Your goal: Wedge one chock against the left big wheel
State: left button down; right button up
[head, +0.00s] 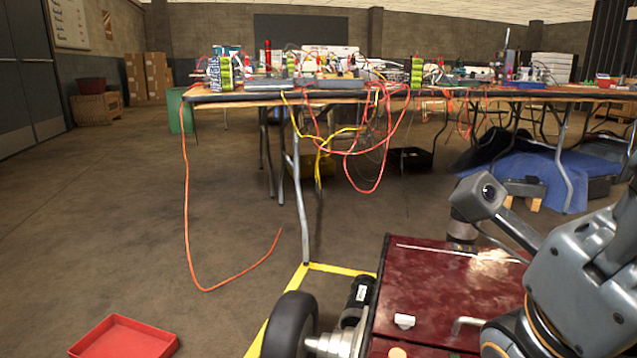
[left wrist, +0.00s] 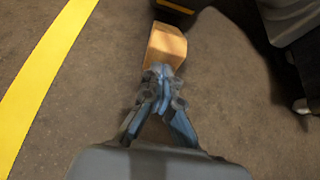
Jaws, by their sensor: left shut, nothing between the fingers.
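The left big wheel (head: 290,325), a black tyre with a metal hub, shows at the bottom of the head view beside a dark red vehicle body (head: 450,285). In the left wrist view a tan, wood-coloured block, seemingly a chock (left wrist: 167,43), lies on the floor just beyond my left gripper (left wrist: 162,76). That gripper is shut with nothing between its fingers. Its tips overlap the block's near end in the picture; I cannot tell whether they touch. My left gripper is not visible in the head view. My right gripper is not in view.
A red tray (head: 125,338) lies on the floor at lower left. Yellow tape (head: 262,330) runs beside the wheel. A cluttered table (head: 400,90) with hanging red and yellow cables stands behind. Dark shapes (left wrist: 300,60) border the block's right. Floor at left is mostly clear.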

pick_arm(q)
jog(key=shift+w+d, duration=0.2)
jog(key=shift+w, duration=0.4)
jog(key=shift+w+d, duration=0.2)
jog(key=shift+w, duration=0.4)
dwell(0.5)
jog(key=shift+r, duration=0.1)
jog(key=p+v, duration=0.2)
jog(key=shift+s+a+r, duration=0.1)
jog(key=shift+s+r, duration=0.15)
jog(key=p+v, duration=0.2)
jog(key=shift+s+a+r, duration=0.1)
jog(key=shift+s, duration=0.15)
jog(key=shift+s+a+r+p, duration=0.1)
jog(key=shift+s+p, duration=0.15)
jog(key=shift+p, duration=0.05)
